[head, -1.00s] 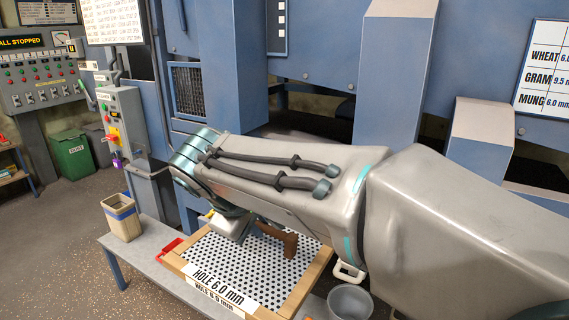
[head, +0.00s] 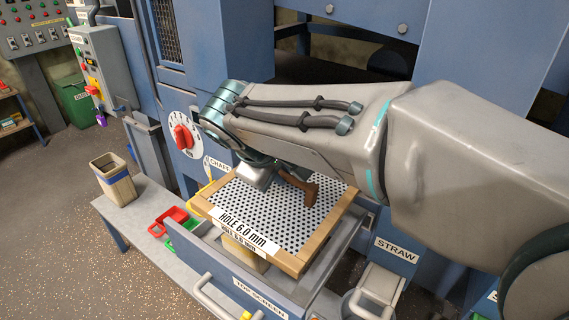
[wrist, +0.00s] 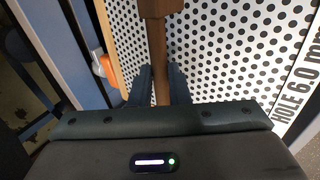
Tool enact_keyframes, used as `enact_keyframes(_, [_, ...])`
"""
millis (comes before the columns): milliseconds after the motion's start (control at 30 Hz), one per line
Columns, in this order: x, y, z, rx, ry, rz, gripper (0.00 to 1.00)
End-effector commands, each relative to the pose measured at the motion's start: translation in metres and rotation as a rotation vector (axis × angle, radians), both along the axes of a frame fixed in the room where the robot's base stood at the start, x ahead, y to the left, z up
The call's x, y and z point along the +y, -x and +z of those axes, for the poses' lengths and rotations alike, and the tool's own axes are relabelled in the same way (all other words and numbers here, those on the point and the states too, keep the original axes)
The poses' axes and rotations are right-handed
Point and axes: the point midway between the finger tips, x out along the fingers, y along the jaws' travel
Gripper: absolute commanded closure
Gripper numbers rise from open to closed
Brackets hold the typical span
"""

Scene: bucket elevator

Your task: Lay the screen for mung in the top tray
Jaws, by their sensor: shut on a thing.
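The screen (head: 262,212) is a perforated white sheet in a wooden frame, marked "HOLE 6.0 mm". A brown bar handle (head: 305,190) stands at its middle. My gripper (wrist: 160,85) is shut on this handle, which shows between the fingers in the wrist view. In the head view my arm partly hides the gripper. The top tray (head: 255,288), a blue drawer labelled "TOP SCREEN", is pulled out below the screen. The screen appears raised over it and slightly askew, with the tray's interior partly visible underneath. I cannot tell whether they touch.
A grey bench (head: 150,225) at left holds a tan bin (head: 114,180) and small red (head: 170,219) and green trays. A red dial (head: 183,137) is on the machine behind the screen. A chute labelled "STRAW" (head: 396,250) stands at right. The floor at lower left is clear.

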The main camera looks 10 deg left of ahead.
Motion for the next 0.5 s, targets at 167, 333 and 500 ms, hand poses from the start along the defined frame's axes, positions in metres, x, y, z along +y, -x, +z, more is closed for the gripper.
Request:
enact_keyframes(167, [-0.001, -0.002, -0.007, -0.002, -0.001, -0.004, 1.00])
enact_keyframes(333, [-0.001, -0.002, -0.020, -0.002, -0.001, -0.005, 1.00])
enact_keyframes(500, [0.000, -0.002, -0.036, -0.002, -0.001, -0.003, 1.00])
